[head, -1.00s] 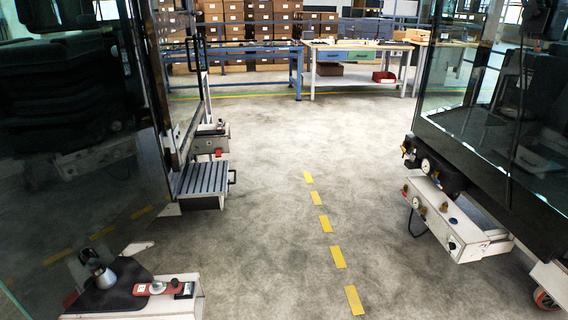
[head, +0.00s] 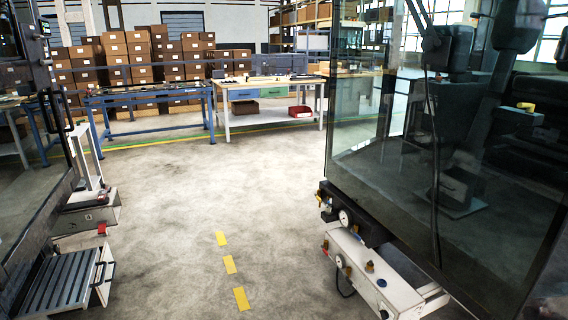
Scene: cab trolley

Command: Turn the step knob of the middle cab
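Two cabs show, and I cannot tell which one is the middle cab. The right cab (head: 455,150) has large dark glass panes. Below it is a white control box (head: 372,272) with several small knobs, a blue cap (head: 369,267) and a round gauge (head: 354,229). A dark round knob (head: 384,313) sits low on the box near the bottom edge. The left cab is cut off by the left edge; it has a ribbed metal step (head: 60,282) and a white box (head: 88,217) with a red part (head: 101,229). Which knob is the step knob is unclear. Neither gripper is in view.
Open grey floor (head: 190,190) lies between the cabs, with yellow dashes (head: 230,264) along it. At the back stand a blue-framed bench (head: 150,95), a workbench with drawers (head: 268,90) and stacked brown boxes (head: 135,60).

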